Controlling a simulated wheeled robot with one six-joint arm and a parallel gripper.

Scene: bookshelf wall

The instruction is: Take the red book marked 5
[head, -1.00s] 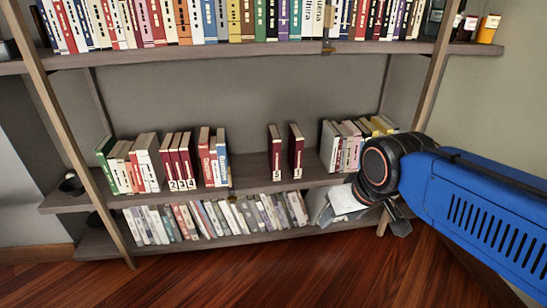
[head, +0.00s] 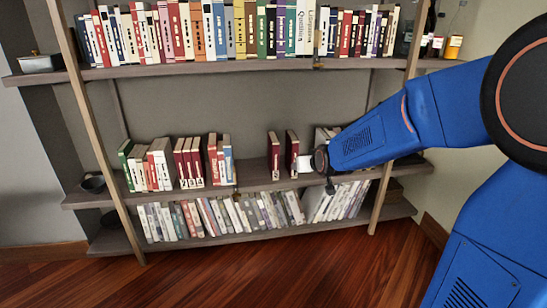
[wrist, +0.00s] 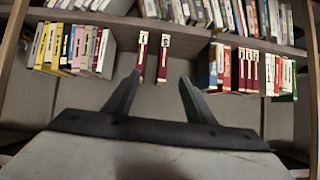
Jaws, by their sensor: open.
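The red book marked 5 (head: 273,153) stands upright on the middle shelf, the left one of two dark red books. The other, seemingly marked 1 (head: 292,152), stands just to its right with a narrow gap. The wrist view looks upside down: there the book marked 5 (wrist: 164,58) is on the right and the other (wrist: 142,56) on the left. My gripper (wrist: 160,80) is open and empty, its two fingers spread wider than both books, which lie beyond the tips. In the head view my gripper (head: 306,164) is close to the right-hand book and partly hidden by my arm.
Several red numbered books (head: 188,162) stand to the left among other books. A group of books (head: 326,134) to the right is mostly hidden by my arm. Bare shelf shows on the left side of the pair. Filled rows stand above and below, with wooden posts (head: 97,130) at the sides.

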